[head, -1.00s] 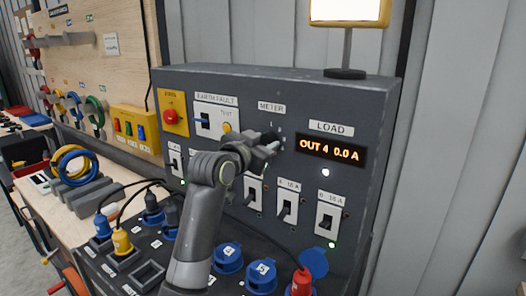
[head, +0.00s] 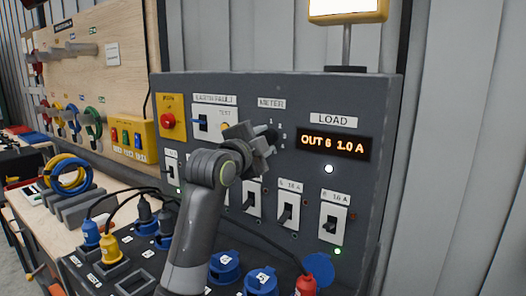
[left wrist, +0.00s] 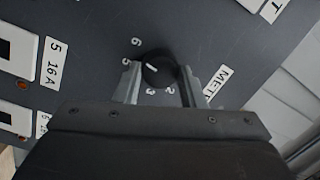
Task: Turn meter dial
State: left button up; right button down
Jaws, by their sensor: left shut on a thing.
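The meter dial (left wrist: 160,69) is a round black knob on the grey panel, under the METER label (head: 271,103). In the left wrist view it sits between the two fingers of my left gripper (left wrist: 161,84), which is shut on it. Printed numbers ring it, with 6 and 5 at its left and 3 and 2 below. In the head view my left gripper (head: 265,144) reaches the panel and hides most of the dial. The LOAD display (head: 333,145) reads OUT 6 1.0 A in orange. My right gripper is not in view.
Switches (head: 334,217) line the panel below the dial. A red stop button (head: 168,121) is at the upper left. Blue sockets (head: 225,265) and a red plug (head: 305,285) sit on the lower deck, with black cables. A lit lamp (head: 347,8) stands on top.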

pick_arm(q)
jog(key=shift+f+m+b, duration=0.15)
jog(key=shift+m+b, duration=0.5)
jog(key=shift+m, duration=0.35)
jog(key=o, duration=1)
jog(key=v, duration=1.7)
jog(key=shift+s+a+f, duration=0.1)
jog(key=shift+a+f, duration=0.05)
jog(key=shift+a, duration=0.05)
